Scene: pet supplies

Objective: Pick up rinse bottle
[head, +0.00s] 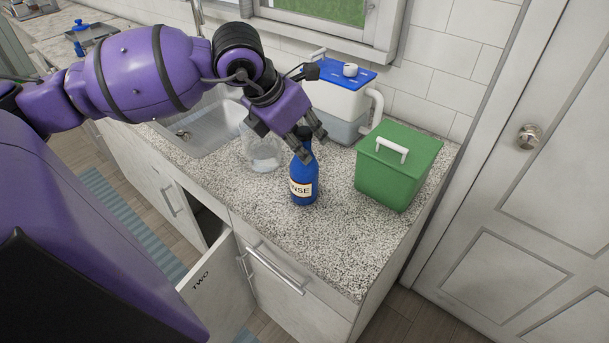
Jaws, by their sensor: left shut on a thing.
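The rinse bottle (304,183) is blue with a black top and a pale label ending in "NSE". It is upright on, or just above, the speckled counter; I cannot tell which. My left gripper (309,138) reaches down from the upper left and is shut on the bottle's neck. The fingers partly hide the bottle's top. My right gripper is not in view.
A green lidded bin (398,172) stands right of the bottle. A white container with a blue lid (345,72) is behind. A clear jar (262,152) and the sink (205,122) are to the left. The counter front (345,250) is clear. A cabinet door (215,280) hangs open below.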

